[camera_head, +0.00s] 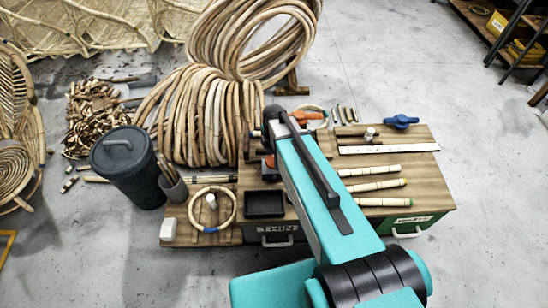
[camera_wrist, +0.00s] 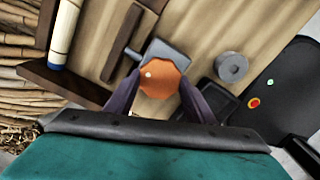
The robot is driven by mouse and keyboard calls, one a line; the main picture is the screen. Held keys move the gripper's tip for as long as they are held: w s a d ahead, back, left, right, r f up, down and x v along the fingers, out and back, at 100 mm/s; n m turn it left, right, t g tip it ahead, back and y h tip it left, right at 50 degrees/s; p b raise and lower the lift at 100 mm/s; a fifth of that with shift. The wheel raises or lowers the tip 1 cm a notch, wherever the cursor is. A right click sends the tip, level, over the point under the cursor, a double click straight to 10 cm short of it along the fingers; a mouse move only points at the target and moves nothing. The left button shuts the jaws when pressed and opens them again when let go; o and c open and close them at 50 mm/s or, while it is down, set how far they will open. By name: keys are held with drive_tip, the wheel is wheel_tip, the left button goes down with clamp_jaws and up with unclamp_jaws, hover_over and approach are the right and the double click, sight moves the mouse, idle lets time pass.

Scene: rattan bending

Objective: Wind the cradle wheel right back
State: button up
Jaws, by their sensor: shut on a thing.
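The orange cradle wheel (camera_wrist: 160,82) is a knob with scalloped edges and a small pale dot near its middle. It sits on a grey block on the wooden bench. My gripper (camera_wrist: 162,88) is shut on it, with a dark finger on each side. In the head view my arm covers the gripper, and an orange patch (camera_head: 269,162) beside the arm seems to be the wheel. How far the wheel is turned cannot be told.
A black tray (camera_head: 265,204) lies close in front on the bench. A grey disc (camera_wrist: 231,67) is right of the wheel in the wrist view. A blue knob (camera_head: 400,121), a white ruler (camera_head: 390,149) and several canes are to the right. Rattan coils (camera_head: 205,120) stand behind left.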

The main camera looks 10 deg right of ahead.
drive_tip(key=shift+s, duration=0.15)
drive_tip(key=o, duration=1)
drive_tip(key=shift+o, duration=0.2)
drive_tip(key=shift+r, duration=0.1)
wheel_tip(320, 180, up, 14)
drive_tip(key=shift+f, duration=0.2)
idle(0.7)
